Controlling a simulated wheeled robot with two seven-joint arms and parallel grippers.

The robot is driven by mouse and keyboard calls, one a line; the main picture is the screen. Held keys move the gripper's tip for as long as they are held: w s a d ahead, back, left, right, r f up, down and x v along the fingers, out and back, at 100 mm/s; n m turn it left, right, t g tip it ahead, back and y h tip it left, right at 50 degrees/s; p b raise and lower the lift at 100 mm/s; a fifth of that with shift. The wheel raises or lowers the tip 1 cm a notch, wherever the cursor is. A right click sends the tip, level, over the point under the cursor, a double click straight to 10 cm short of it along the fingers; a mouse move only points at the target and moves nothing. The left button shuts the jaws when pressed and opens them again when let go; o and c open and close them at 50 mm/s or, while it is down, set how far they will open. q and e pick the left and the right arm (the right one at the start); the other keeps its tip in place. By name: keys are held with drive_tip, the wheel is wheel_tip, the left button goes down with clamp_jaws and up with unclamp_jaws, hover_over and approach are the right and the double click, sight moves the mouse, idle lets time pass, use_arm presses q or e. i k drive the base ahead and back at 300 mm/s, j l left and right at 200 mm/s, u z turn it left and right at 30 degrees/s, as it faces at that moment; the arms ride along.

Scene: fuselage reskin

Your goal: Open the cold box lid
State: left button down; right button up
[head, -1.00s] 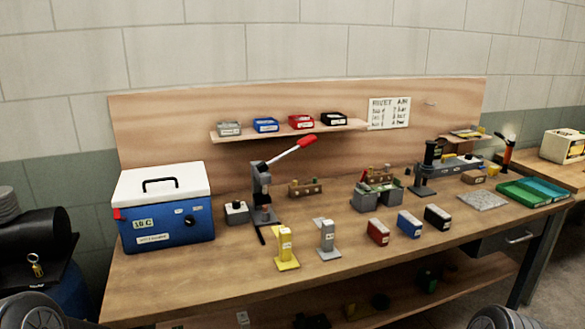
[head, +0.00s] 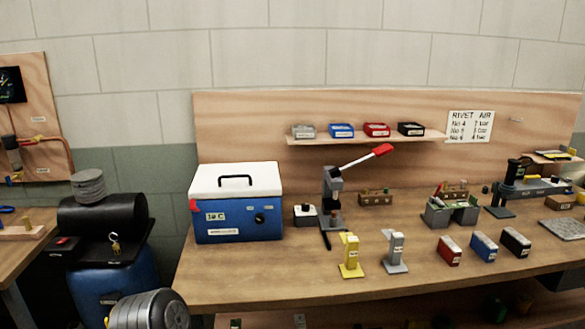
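The cold box (head: 238,218) is a blue box with a white lid (head: 236,180) and a black handle on top. It stands at the left end of the wooden workbench in the head view. The lid is shut. A red latch (head: 193,206) shows at its left front edge, and a display label and a dark knob are on its front. A grey rounded part of my own arm shows at the bottom left. Neither gripper's fingers are in view.
A lever press (head: 332,205) with a red handle stands right of the box, beside a small grey block (head: 305,215). Yellow (head: 350,256) and grey (head: 395,252) stands are near the bench front. A blue drum (head: 112,287) with a black tank stands left of the bench (head: 262,280).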

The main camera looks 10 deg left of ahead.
sight(236, 173)
drive_tip(key=i+j+z, duration=0.2)
drive_tip(key=j, duration=1.1)
drive_tip(key=j+z, duration=0.2)
drive_tip(key=j, duration=1.05)
